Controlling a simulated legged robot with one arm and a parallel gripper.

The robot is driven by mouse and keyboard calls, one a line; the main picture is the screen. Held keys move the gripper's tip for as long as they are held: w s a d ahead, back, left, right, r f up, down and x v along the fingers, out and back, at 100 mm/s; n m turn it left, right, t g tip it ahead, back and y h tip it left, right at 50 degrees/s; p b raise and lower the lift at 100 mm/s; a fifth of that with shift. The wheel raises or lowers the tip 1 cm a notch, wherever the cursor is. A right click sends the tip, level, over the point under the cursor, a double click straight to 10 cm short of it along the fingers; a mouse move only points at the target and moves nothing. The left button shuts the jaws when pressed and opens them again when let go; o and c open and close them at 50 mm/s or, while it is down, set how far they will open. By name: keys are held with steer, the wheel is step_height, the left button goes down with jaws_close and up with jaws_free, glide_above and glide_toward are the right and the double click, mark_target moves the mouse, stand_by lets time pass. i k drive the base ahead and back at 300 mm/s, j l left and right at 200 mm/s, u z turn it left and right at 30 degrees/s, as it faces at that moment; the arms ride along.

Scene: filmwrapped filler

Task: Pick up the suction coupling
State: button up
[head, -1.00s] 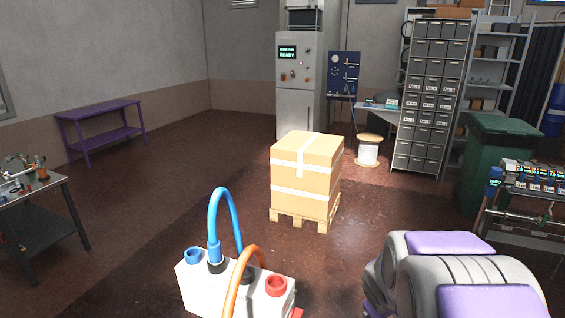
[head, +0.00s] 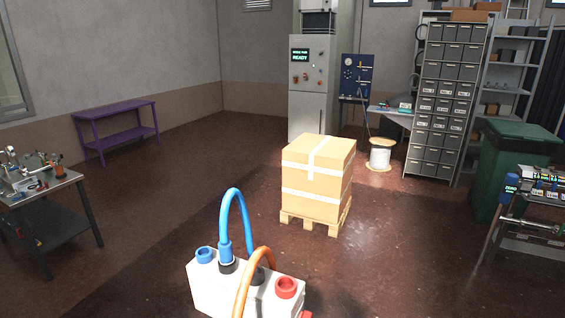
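A white block-shaped unit (head: 210,290) stands at the bottom of the head view, cut off by the lower edge. It has a blue port (head: 205,255) and a red port (head: 286,287) on top. A blue hose (head: 233,197) and an orange hose (head: 243,280) arch up from it, ending in dark collars. I cannot tell whether one of these fittings is the suction coupling. Small fittings also lie on the left table (head: 62,182), too small to identify. My gripper is not in view.
A strapped carton (head: 312,178) sits on a pallet (head: 310,222) beyond the unit. A purple bench (head: 112,111) stands at the back left. A green bin (head: 505,170) and a rack of parts (head: 535,195) stand at the right.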

mark_target(226, 256)
steer(key=u, duration=2.25)
steer(key=z, duration=1.4)
steer(key=u, duration=0.95)
steer(key=l+u, duration=0.95)
steer(key=k+l+u, duration=0.1)
steer(key=l+u, duration=0.35)
steer(key=k+l+u, duration=0.15)
steer(key=l+u, duration=0.3)
